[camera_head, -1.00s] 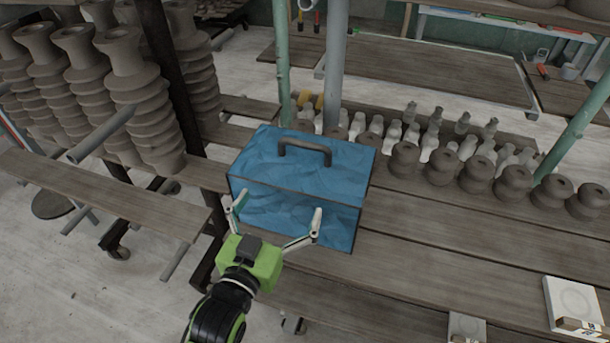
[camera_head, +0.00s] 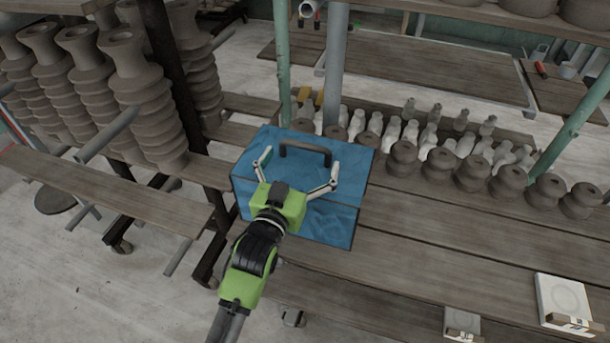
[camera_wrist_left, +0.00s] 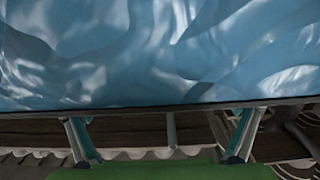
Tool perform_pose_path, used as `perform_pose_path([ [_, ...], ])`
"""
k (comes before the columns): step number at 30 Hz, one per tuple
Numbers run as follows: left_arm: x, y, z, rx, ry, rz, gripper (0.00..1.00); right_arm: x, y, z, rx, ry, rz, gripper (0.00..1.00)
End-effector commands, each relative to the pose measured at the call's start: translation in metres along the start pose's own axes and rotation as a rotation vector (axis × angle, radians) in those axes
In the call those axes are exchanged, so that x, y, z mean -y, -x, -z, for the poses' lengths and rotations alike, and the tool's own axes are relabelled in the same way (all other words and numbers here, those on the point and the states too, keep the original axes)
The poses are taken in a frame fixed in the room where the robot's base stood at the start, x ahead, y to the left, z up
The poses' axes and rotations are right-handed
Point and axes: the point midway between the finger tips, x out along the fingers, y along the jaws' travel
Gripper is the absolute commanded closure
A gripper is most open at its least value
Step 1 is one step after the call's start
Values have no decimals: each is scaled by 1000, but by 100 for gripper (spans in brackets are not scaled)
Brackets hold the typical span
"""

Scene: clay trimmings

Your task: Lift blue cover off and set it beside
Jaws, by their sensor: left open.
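The blue cover (camera_head: 340,163) is the top of a blue box on the plank table, with a dark arched handle (camera_head: 306,147) on it. The lower front of the box (camera_head: 335,222) shows beneath a dark seam. My left gripper (camera_head: 299,172) is open and empty, in front of the handle and over the near part of the cover. Its fingers are spread to either side of the handle and apart from it. In the left wrist view, the blue surface (camera_wrist_left: 160,55) fills the upper part, with the open fingertips (camera_wrist_left: 160,135) below it. My right gripper is not in view.
Clay pieces (camera_head: 440,165) stand in rows behind and right of the box. A green post (camera_head: 283,60) and a grey post (camera_head: 335,70) rise behind it. The planks right of the box (camera_head: 430,225) are clear. White boxes (camera_head: 563,300) lie at the front right.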

Motion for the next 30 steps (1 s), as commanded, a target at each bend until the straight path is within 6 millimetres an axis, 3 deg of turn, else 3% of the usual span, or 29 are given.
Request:
perform_pose_path([
  [6,0,-22,1,0,1,0,0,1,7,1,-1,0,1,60],
  [14,0,-24,0,0,0,0,0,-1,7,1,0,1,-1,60],
  [17,0,-24,0,0,0,0,21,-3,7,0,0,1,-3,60],
  [21,0,-24,0,0,0,0,57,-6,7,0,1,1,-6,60],
  [30,0,-24,7,-5,0,0,58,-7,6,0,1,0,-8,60],
])
